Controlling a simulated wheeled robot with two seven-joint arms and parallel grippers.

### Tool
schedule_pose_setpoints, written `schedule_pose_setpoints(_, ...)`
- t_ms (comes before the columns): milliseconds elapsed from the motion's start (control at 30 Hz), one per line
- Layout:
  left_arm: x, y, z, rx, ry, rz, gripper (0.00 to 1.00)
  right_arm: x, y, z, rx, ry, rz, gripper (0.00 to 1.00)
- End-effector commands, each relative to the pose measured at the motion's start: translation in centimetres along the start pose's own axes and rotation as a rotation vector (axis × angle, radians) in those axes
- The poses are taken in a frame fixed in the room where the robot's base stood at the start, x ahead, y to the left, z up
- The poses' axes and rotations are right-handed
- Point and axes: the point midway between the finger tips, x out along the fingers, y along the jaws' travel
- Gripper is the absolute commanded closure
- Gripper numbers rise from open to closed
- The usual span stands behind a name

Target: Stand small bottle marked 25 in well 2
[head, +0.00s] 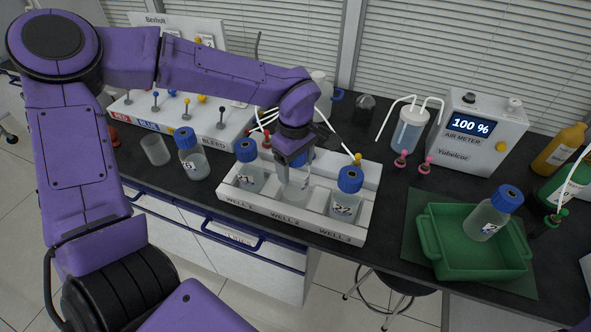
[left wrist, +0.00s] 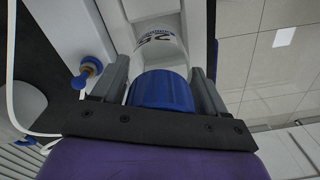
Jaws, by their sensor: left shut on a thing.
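The small bottle (head: 294,185), clear with a blue cap, is upright at the middle place, well 2, of the white rack (head: 285,217). Its mark, in the left wrist view (left wrist: 160,45), is upside down and looks like 25. My left gripper (head: 294,155) is shut on its blue cap (left wrist: 162,90) from above, one finger on each side. The rack's front wall hides the bottle's base, so I cannot tell whether it touches the well floor. A bottle marked 21 (head: 246,178) stands in well 1 and one marked 22 (head: 344,207) in well 3. My right gripper is not in view.
Another blue-capped bottle (head: 193,163) and an empty beaker (head: 155,150) stand left of the rack. A green tray (head: 470,262) at the right holds a tilted blue-capped bottle (head: 487,222). The air meter (head: 480,135) and a tubed bottle (head: 408,135) stand behind.

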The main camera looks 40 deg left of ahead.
Motion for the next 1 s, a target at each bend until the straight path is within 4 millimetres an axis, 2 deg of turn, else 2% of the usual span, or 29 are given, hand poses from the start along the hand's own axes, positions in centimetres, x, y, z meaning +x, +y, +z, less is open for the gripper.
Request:
schedule_pose_setpoints(100,2.2,-0.1,0.1,0.001,0.001,-0.003,0.65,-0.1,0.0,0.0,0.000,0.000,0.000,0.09)
schedule_pose_setpoints(167,2.8,-0.1,0.1,0.001,0.000,-0.002,0.65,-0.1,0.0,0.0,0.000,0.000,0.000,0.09)
schedule_pose_setpoints(533,3.2,0.0,0.1,0.000,-0.001,0.000,0.65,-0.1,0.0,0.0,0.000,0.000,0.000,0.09)
schedule_pose_setpoints(567,3.3,-0.1,0.1,0.000,-0.001,0.000,0.23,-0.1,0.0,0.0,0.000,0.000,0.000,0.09)
schedule_pose_setpoints(633,3.2,0.0,0.1,0.000,-0.001,0.000,0.01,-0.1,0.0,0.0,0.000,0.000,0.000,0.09)
schedule_pose_setpoints(900,3.2,-0.1,0.1,0.000,0.000,0.000,0.01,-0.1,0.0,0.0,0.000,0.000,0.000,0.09)
schedule_pose_setpoints(1000,2.5,0.0,0.1,0.000,0.001,0.001,0.01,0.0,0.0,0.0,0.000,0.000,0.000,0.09)
